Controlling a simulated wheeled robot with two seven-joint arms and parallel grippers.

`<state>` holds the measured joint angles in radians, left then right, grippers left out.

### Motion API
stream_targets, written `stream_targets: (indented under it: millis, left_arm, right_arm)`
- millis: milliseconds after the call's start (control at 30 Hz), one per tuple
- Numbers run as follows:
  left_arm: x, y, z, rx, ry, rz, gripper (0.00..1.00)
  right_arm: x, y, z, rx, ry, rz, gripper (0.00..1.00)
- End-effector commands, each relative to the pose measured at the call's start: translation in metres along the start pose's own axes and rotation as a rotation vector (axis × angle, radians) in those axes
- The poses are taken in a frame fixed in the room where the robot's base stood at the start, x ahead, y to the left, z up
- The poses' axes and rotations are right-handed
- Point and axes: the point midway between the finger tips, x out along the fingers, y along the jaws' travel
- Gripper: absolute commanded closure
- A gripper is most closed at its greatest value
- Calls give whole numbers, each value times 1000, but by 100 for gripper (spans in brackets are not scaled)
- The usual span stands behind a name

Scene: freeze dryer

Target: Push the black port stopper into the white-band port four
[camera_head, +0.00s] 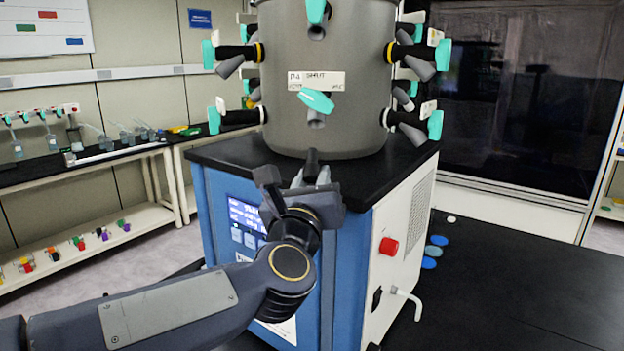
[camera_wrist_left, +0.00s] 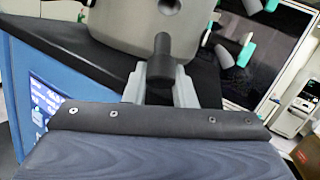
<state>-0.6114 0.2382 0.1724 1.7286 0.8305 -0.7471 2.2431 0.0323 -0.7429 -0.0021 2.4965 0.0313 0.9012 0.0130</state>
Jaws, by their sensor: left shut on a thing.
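The black port stopper (camera_head: 312,160) is held upright between the fingertips of my left gripper (camera_head: 312,181), in front of the grey drum and just above the black top's front edge. In the left wrist view the stopper (camera_wrist_left: 162,55) stands between the two light grey fingers of the shut gripper (camera_wrist_left: 165,82). Port four (camera_head: 316,120) is on the drum's front, under a teal handle (camera_head: 317,100) and a label (camera_head: 316,81) reading "P4 SHUT". The stopper is below this port, apart from it in the head view. I cannot make out a white band on the port. My right gripper is not in view.
The grey drum (camera_head: 330,40) stands on the blue and white cabinet (camera_head: 335,260). Several other ports with teal handles stick out at the drum's sides. A red button (camera_head: 389,246) is on the cabinet's side. A bench with glassware is at the left.

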Motion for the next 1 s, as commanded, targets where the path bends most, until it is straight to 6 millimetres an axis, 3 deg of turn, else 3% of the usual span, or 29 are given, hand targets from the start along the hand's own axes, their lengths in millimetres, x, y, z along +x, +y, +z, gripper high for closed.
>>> stream_targets:
  millis: [233,600,1000]
  left_arm:
    - [17,-2,14,2,0,0,100]
    - [34,-2,20,1,0,0,100]
    - [36,-3,21,1,0,0,100]
  right_arm:
    - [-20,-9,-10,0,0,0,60]
    - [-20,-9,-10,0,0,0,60]
    - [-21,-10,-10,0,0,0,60]
